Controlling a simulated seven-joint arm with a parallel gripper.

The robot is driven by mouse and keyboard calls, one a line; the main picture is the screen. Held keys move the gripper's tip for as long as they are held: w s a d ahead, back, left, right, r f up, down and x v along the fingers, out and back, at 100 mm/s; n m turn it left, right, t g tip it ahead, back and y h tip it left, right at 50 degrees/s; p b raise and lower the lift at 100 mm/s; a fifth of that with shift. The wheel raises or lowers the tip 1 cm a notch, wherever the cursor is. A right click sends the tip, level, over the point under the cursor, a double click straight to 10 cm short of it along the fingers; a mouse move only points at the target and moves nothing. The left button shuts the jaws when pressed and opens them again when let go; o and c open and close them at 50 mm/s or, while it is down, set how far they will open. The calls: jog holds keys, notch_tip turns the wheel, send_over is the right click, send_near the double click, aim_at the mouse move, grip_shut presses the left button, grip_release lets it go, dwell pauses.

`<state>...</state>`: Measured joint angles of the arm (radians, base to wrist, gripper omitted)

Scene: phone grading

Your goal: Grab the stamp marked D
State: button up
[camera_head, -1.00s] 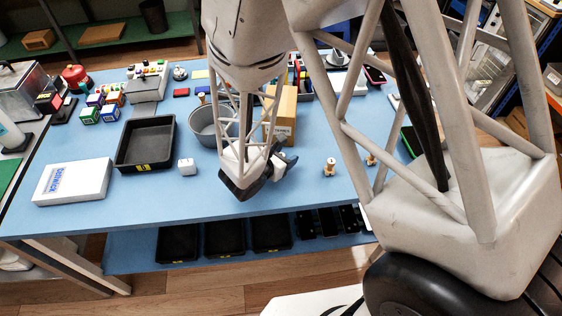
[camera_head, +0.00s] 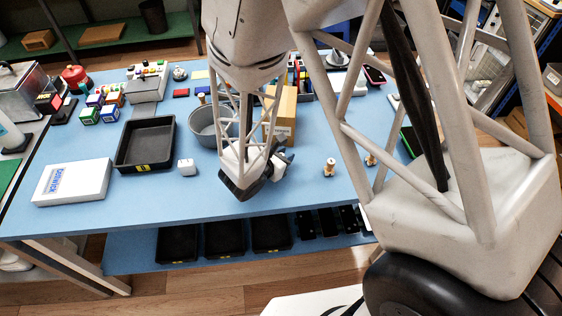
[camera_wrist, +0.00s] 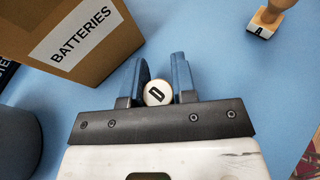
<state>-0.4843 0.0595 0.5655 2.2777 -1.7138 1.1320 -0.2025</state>
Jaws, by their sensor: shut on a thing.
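The stamp marked D (camera_wrist: 157,93) shows in the wrist view as a round, pale top with a black letter D. It sits between the two blue fingers of my gripper (camera_wrist: 162,84), which are shut on it. Its lower part is hidden by the gripper.
A cardboard box marked BATTERIES (camera_wrist: 75,40) stands close at left of my gripper. A grey round bin (camera_head: 205,124), a black tray (camera_head: 146,144), a small white cube (camera_head: 187,167) and a white box (camera_head: 72,181) are further left. Bare table (camera_head: 160,205) lies in front.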

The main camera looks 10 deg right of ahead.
jog(key=shift+r, duration=0.15)
jog(key=shift+r, duration=1)
jog(key=shift+s+r, duration=0.4)
jog(key=shift+r, duration=0.3)
jog(key=s, duration=0.4)
jog(key=s+d+r, duration=0.1)
jog(key=s, duration=0.4)
jog(key=s+d, duration=0.1)
jog(key=s, duration=0.3)
jog(key=shift+s+d+r, duration=0.1)
jog(key=shift+s+r, duration=0.05)
jog(key=shift+r, duration=0.05)
jog(key=shift+s+d, duration=0.2)
jog(key=shift+s, duration=0.65)
